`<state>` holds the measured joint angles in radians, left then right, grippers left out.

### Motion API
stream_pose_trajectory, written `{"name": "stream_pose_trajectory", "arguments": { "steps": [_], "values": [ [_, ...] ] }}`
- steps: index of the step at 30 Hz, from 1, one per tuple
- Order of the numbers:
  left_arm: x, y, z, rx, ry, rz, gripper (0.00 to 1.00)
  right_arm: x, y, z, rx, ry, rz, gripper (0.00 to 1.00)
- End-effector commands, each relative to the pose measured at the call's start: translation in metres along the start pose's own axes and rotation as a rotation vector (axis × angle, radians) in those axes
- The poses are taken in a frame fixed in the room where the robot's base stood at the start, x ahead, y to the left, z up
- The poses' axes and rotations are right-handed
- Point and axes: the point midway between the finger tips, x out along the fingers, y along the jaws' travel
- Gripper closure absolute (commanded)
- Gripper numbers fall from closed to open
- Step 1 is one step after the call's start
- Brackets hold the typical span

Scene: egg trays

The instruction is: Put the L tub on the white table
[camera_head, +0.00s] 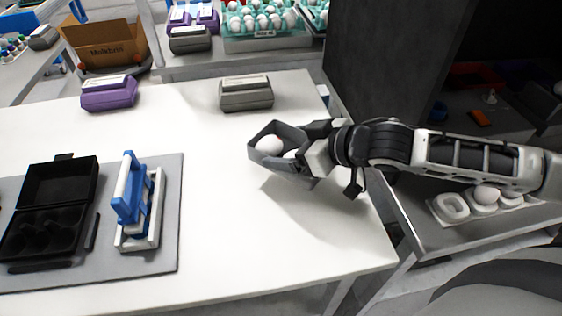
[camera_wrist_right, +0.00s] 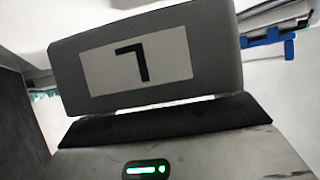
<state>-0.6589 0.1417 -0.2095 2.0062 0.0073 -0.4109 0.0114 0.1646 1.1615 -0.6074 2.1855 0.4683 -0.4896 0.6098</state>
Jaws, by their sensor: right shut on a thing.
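My right gripper (camera_head: 311,156) is shut on the tub's right-hand wall. In the right wrist view the L tub (camera_wrist_right: 215,60) fills the upper middle, its white label with a black L turned around. My left gripper is not in view.
A grey carton (camera_head: 246,94) and a purple carton (camera_head: 109,95) stand at the table's back. A grey mat (camera_head: 172,215) at left holds a black open egg box (camera_head: 48,215) and a blue-and-white device (camera_head: 137,205). A dark cabinet (camera_head: 385,60) stands right. The table's middle is clear.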

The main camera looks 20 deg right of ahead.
Motion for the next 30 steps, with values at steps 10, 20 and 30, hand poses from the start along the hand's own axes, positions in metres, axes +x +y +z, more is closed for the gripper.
{"name": "stream_pose_trajectory", "arguments": {
  "steps": [10,20,30],
  "values": [
    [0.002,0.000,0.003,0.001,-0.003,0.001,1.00,0.018,-0.001,0.032,0.001,0.002,-0.001,0.36],
    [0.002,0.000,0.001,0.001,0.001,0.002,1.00,0.029,0.000,0.052,-0.002,0.003,0.000,0.36],
    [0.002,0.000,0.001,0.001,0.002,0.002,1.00,0.030,0.000,0.056,-0.001,0.000,0.000,0.00]
  ]
}}
